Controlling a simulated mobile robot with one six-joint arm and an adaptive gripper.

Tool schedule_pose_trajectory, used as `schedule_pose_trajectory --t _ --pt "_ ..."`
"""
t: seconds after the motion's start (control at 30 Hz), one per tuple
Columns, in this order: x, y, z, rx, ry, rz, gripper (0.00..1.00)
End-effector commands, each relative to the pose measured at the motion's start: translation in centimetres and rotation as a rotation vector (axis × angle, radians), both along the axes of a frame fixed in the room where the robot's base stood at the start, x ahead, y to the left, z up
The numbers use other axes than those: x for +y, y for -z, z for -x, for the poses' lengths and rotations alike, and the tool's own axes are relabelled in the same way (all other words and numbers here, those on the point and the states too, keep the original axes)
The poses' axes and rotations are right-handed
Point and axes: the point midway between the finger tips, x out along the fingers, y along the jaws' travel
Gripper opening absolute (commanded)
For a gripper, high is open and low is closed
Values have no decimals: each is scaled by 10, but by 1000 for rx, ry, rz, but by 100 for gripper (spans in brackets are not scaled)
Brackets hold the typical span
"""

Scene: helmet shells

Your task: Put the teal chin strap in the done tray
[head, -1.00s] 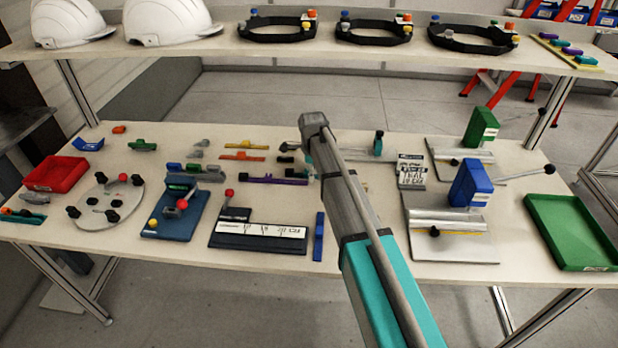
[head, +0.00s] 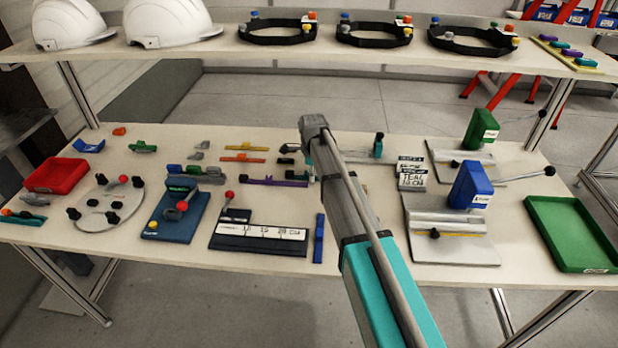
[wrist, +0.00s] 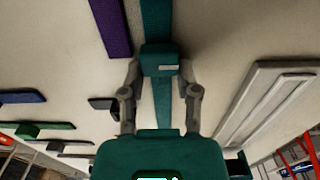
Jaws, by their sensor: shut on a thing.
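The teal chin strap (wrist: 157,22) lies between the fingers of my gripper (wrist: 160,74) in the wrist view. The fingers are shut on the raised teal block of the strap, one on each side. The strap runs out beyond the fingers towards the top of the picture. In the head view my arm hides most of the gripper and the strap. The done tray (head: 572,232) is green, shallow and empty, at the right end of the table, well apart from my gripper.
Fixtures with a blue block (head: 470,186) and a green block (head: 482,129) stand between my arm and the tray. A card reading teal, 13 cm (head: 412,177) lies beside them. A purple strap (head: 272,181) lies left of my gripper. A shelf with helmets overhangs the back.

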Motion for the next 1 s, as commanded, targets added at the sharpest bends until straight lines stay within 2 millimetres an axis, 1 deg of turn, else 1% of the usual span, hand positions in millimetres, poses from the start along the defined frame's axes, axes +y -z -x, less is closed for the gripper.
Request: schedule_pose_trajectory --t 0.33,0.57,0.87,1.0 --pt "-1 -1 0 0 1 0 0" --pt "-1 -10 0 0 1 0 0" --pt "-1 -35 0 0 1 0 0" --pt "-5 -51 14 0 1 0 0"
